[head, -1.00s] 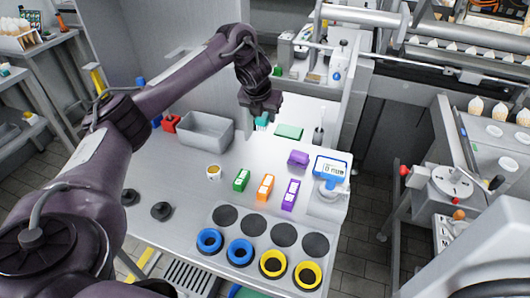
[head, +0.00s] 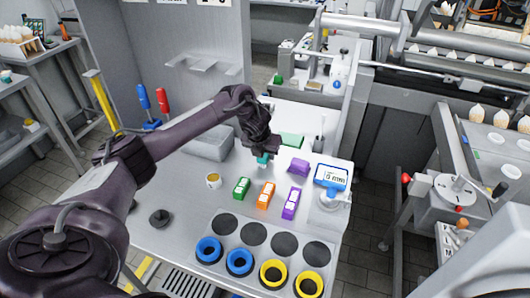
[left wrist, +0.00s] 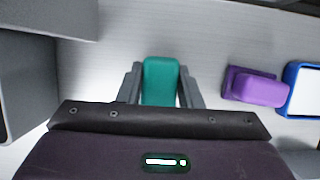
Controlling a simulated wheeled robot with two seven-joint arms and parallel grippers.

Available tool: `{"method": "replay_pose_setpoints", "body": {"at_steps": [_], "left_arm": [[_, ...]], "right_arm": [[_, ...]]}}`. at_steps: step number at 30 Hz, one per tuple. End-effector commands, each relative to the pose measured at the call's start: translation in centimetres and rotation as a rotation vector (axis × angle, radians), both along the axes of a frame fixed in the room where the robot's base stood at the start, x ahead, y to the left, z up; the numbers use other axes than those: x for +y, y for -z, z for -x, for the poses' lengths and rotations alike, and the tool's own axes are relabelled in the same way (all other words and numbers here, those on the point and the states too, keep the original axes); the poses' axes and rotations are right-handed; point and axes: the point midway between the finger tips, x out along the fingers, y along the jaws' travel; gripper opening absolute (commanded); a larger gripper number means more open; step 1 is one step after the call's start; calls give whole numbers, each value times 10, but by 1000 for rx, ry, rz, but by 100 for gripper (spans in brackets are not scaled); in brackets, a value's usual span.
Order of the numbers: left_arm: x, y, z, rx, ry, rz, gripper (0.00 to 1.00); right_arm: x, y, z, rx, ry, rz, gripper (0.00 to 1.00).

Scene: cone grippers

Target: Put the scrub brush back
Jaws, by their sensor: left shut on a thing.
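My left gripper (head: 265,153) is over the middle of the grey worktable (head: 180,188), shut on a teal block-like thing that looks like the scrub brush (head: 262,161). In the left wrist view the brush (left wrist: 160,80) stands between the two fingers (left wrist: 160,92), its teal top showing. Its underside is hidden, and I cannot tell whether it touches the table. A flat green pad (head: 291,140) lies just behind and right of the gripper. My right gripper is out of view.
A grey bin (head: 207,146) stands left of the gripper. A purple block (head: 299,166) and a blue-framed scale (head: 331,177) are to the right. Green (head: 241,188), orange (head: 266,194) and purple (head: 291,203) boxes and a small cup (head: 213,180) stand in front.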

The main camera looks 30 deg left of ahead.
Motion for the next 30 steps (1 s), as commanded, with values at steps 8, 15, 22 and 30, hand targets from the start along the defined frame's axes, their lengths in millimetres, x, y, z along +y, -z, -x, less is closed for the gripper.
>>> {"method": "replay_pose_setpoints", "body": {"at_steps": [8,15,22,30], "left_arm": [[0,0,0,0,0,0,54],[0,-1,0,0,0,0,54],[-2,-26,9,-4,1,0,54],[-7,-81,30,-4,1,-3,54]], "right_arm": [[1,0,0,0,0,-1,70],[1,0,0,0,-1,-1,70],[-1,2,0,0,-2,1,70],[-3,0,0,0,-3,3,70]]}}
